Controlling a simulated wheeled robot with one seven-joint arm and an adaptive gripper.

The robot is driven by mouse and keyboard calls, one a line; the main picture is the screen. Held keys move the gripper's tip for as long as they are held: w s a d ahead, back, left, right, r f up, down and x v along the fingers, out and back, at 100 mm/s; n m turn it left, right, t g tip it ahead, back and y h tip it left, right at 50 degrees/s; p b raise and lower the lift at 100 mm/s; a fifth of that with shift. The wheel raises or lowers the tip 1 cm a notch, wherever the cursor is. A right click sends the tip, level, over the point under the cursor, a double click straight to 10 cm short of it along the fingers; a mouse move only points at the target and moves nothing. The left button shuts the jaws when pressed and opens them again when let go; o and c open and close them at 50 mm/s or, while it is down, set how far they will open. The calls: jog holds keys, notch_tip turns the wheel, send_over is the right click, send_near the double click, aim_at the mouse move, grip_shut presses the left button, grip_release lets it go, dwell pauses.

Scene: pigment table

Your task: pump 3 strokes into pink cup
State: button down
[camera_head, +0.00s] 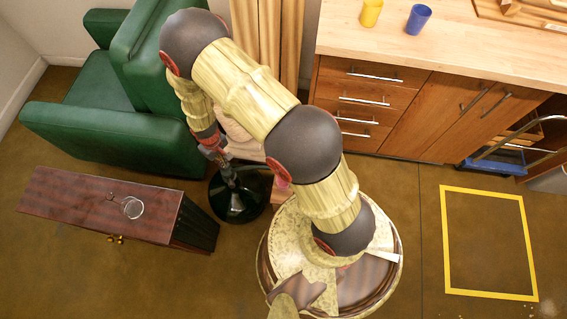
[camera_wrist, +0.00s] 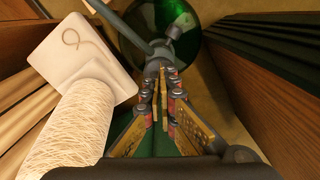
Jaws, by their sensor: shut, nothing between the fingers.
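My gripper (camera_wrist: 166,105) shows in the wrist view with its two fingers close together, shut and empty. Their tips are close to a grey fitting with a bar (camera_wrist: 128,24) running to the upper left; contact cannot be told. Behind it is a round glossy green thing (camera_wrist: 190,14). In the head view my gripper hangs at the left end of my arm, above a dark glossy round thing (camera_head: 238,205).
A yellow cup (camera_head: 371,13) and a blue cup (camera_head: 418,18) stand on the wooden counter (camera_head: 460,45). A green armchair (camera_head: 100,120) and a dark wooden cabinet (camera_head: 80,205) with a glass item flank my gripper. A pale square-topped object (camera_wrist: 85,60) is close at left. Floor inside the yellow outline (camera_head: 445,240) is clear.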

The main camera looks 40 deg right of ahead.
jog(key=shift+f+b, duration=0.65)
jog(key=shift+f, duration=0.5)
jog(key=shift+r+p, duration=1.55)
jog(key=shift+r, duration=0.55)
jog(key=shift+f, duration=0.2)
